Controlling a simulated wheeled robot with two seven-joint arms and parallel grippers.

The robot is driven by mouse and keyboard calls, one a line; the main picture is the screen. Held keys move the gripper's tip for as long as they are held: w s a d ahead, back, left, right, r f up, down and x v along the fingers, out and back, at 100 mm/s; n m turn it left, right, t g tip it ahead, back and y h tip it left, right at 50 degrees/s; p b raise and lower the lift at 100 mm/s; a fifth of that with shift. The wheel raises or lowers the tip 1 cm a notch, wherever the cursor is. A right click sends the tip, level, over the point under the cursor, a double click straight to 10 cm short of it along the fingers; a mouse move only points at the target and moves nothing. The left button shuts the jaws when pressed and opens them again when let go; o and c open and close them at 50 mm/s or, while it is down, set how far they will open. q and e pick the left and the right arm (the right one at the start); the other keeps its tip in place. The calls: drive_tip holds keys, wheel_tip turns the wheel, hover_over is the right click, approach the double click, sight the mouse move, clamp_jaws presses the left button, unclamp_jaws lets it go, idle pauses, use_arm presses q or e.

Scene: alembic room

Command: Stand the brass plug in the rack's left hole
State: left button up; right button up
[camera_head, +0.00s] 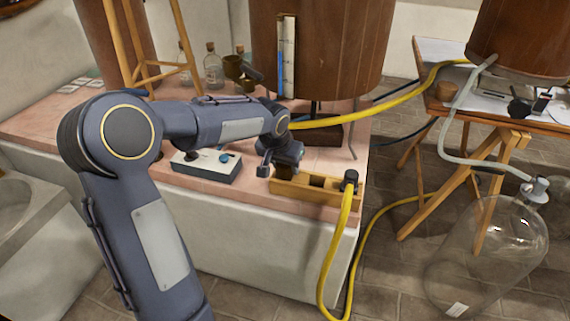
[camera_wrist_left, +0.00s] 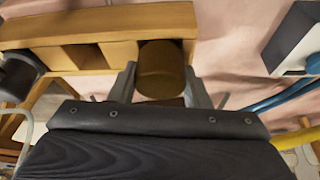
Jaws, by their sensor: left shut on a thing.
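The brass plug (camera_wrist_left: 162,68) is a dull brown-gold cylinder between the two fingers of my left gripper (camera_wrist_left: 165,90) in the left wrist view. The gripper is shut on it. In the head view my left gripper (camera_head: 277,168) is at the left end of the wooden rack (camera_head: 335,195), and the plug is hidden there. The rack also shows in the left wrist view (camera_wrist_left: 90,32), where the plug overlaps its edge. Whether the plug is inside the left hole or above it, I cannot tell. My right gripper is out of view.
A black hose end (camera_head: 350,177) with a yellow hose (camera_head: 338,245) stands at the rack's right end. A grey box with a blue knob (camera_head: 207,168) lies left of the rack. A large wooden vat (camera_head: 325,50) stands behind. A glass carboy (camera_head: 485,255) is at right.

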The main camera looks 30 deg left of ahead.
use_arm(q)
drive_tip(key=o, duration=1.1)
drive_tip(key=shift+f, duration=0.1)
drive_tip(key=shift+o, duration=0.2)
drive_tip(key=shift+r, duration=0.2)
drive_tip(key=shift+r+p, duration=2.9)
drive_tip(key=shift+r, duration=0.45)
